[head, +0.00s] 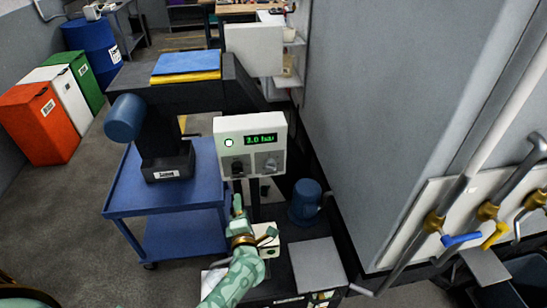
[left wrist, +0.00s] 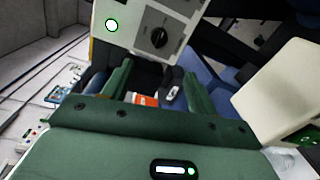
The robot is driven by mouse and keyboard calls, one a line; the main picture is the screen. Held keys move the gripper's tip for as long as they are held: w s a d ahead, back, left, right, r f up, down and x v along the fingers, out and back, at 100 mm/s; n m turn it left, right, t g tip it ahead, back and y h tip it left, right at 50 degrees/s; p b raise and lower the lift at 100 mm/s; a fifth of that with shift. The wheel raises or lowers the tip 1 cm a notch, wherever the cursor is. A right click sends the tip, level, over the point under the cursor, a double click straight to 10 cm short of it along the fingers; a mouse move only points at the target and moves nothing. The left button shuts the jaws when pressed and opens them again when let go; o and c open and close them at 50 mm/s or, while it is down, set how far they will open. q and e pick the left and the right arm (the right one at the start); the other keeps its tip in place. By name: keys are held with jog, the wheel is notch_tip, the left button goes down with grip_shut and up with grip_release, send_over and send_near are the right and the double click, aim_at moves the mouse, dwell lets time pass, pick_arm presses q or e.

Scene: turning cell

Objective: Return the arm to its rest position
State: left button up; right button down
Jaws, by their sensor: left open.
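My left gripper (head: 238,206) is in the head view, at the end of my pale green arm that rises from the bottom middle. Its fingers point up towards a white control panel (head: 251,132), just below the panel's lower edge. In the left wrist view the gripper (left wrist: 155,78) shows two dark green fingers spread apart with nothing held between them. The panel (left wrist: 130,24) shows above and beyond the fingers, with a lit green lamp and a dark knob. In the head view its display reads about 3.0 bar. My right gripper is in neither view.
A blue cart (head: 166,202) stands left of the panel, and a blue motor-like cylinder (head: 306,200) to its right. A grey cabinet wall (head: 390,120) with pipes and valve handles (head: 461,239) fills the right. Open floor (head: 60,215) lies at the left.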

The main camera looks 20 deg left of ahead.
pick_arm(q)
jog(key=s+d+f+m+g+h+b, duration=0.25)
jog(key=s+d+f+m+h, duration=0.2)
jog(key=s+f+m, duration=0.7)
jog(key=s+d+f+m+g+h+b, duration=0.1)
jog(key=s+d+f+m+g+h, duration=0.4)
jog(key=f, duration=1)
jog(key=s+a+f+m+g, duration=0.1)
jog(key=s+f+m+g, duration=0.1)
jog(key=s, duration=0.8)
jog(key=s+a+f+m+g+b, duration=0.1)
jog(key=s+a+f+m+g, duration=0.1)
jog(key=s+f+m, duration=0.2)
jog(key=s+a+f+m+g+b, duration=0.1)
jog(key=s+f+m, duration=0.3)
jog(key=s, duration=1.2)
jog(key=a+m+g, duration=0.1)
jog(key=m, duration=0.2)
jog(key=shift+s+m+y, duration=0.2)
jog(key=shift+m+y, duration=0.15)
jog(key=shift+a, duration=0.1)
